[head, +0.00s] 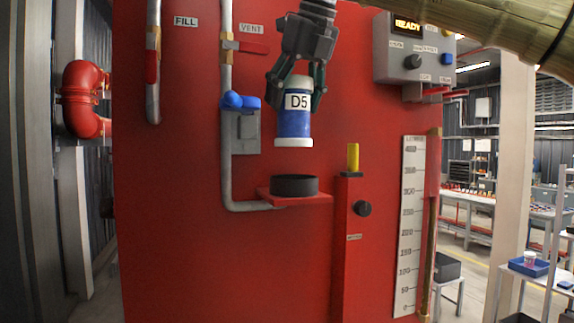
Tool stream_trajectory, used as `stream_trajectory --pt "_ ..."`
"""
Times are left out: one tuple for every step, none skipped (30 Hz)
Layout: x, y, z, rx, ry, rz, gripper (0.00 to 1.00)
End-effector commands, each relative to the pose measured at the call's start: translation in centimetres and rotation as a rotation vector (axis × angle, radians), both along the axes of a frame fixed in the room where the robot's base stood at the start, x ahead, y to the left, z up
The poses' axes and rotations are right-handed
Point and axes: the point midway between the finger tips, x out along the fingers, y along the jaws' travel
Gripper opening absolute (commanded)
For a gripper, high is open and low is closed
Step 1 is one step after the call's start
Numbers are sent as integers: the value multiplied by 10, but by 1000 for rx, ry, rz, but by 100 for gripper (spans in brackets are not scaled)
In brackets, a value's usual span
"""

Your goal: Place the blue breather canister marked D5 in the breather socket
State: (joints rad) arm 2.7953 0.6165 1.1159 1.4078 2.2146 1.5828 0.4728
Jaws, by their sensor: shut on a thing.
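The blue breather canister (294,122) has white end caps and a white label reading D5. My gripper (295,92) is shut on its upper part and holds it upright in the air. The breather socket (294,186) is a black round cup on a small red shelf (315,199) fixed to the red panel. The canister is above the socket, apart from it, with a clear gap between. The inside of the socket is mostly hidden by its wall.
A grey vent pipe (227,160) with a blue lever (240,101) runs left of the canister. A red post (353,220) with a yellow plunger (353,157) stands right of the shelf. A control box (413,50) reading READY hangs at upper right, above a white scale (410,225).

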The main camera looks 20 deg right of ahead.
Motion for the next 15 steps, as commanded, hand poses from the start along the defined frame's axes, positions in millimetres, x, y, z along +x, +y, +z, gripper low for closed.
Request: stream_trajectory --pt "-2 -1 -5 0 -1 2 29" --pt "-2 0 -10 1 -1 4 29" --pt "0 0 -16 -1 1 4 29" --pt "2 0 -22 -1 2 3 29" --pt "5 0 -27 0 3 3 29" --pt "8 0 -33 1 5 2 29" --pt "10 0 -37 1 6 1 29" --pt "12 0 -41 2 8 2 29" --pt "14 0 -46 1 9 2 29" --pt "16 0 -48 1 10 2 29" --pt "17 0 -51 0 10 1 29" --pt "18 0 -53 0 11 1 29" --pt "19 0 -55 0 12 1 29" --pt "19 -1 -58 0 12 1 29" --pt "18 -1 -62 -1 12 0 25"
